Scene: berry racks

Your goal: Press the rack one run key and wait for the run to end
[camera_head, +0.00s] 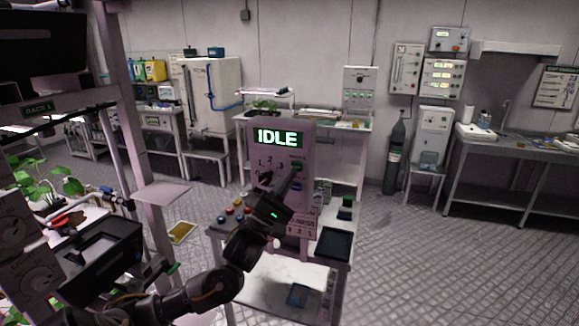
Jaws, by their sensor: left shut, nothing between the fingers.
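A pink-grey control panel (262,165) stands upright on a small table in the middle of the head view. Its screen (277,138) reads IDLE in green. My left gripper (296,168) is shut and empty, its tips at a green key on the panel's right side below the screen. The tips cover much of the key, and I cannot tell whether they touch it. Number marks show left of the tips. Part of the rack (40,106), labelled RACK 1, stands at the left with green plants. My right gripper is not in view.
The small table (342,262) carries coloured buttons (232,210) and a dark tray (334,244). Benches, cabinets and a gas cylinder (395,155) stand along the back wall. The floor (450,260) at the right is clear.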

